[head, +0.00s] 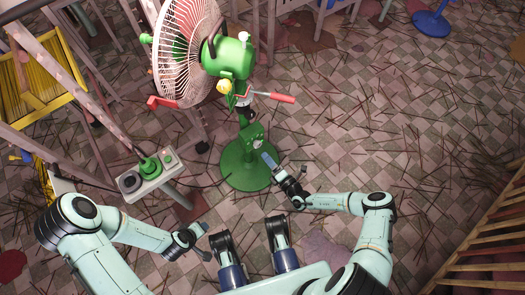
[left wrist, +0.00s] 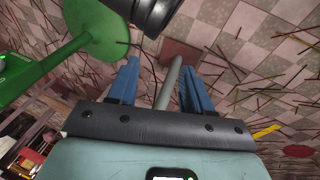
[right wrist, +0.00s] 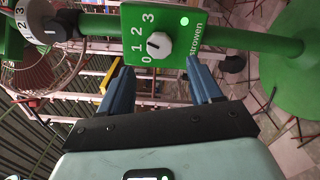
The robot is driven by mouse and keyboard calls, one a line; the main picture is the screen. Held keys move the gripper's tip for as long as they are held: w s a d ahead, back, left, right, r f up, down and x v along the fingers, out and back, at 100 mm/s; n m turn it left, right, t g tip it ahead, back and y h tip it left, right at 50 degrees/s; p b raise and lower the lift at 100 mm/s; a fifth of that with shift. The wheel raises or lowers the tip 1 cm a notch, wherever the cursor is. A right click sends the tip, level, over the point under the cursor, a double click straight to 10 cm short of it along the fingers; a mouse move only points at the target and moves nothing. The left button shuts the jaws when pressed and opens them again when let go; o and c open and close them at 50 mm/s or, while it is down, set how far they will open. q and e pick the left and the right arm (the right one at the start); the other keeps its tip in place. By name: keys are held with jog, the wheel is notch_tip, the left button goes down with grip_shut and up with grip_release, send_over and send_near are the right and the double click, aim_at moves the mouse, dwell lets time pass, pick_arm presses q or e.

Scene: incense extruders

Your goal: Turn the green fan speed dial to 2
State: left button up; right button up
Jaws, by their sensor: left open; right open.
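The green fan (head: 230,55) stands on a round green base (head: 240,165). Its pole carries a green control box (head: 252,138), which shows large in the right wrist view (right wrist: 187,50). The box has a white speed dial (right wrist: 158,44) with the marks 0, 1, 2 and 3. The dial's dark pointer faces left, seemingly near 1; the exact setting is hard to tell. My right gripper (right wrist: 160,68) is open, its fingers apart just short of the dial and not around it. My left gripper (left wrist: 157,72) is open and empty, low over the floor.
A second numbered dial (right wrist: 48,30) is on a green part at the upper left of the right wrist view. A grey box with knobs (head: 150,172) stands left of the fan. A yellow rack (head: 50,75) is at the left, wooden slats (head: 490,245) at lower right. Sticks litter the tiled floor.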

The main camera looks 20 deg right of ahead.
pick_arm(q)
jog(key=s, duration=0.1)
jog(key=s+d+r+p, duration=0.1)
jog(key=shift+s+d+r+g, duration=0.15)
jog(key=shift+s+r+g, duration=0.05)
jog(key=shift+s+g, duration=0.1)
pick_arm(e)
jog(key=v, duration=0.7)
jog(key=shift+s, duration=0.1)
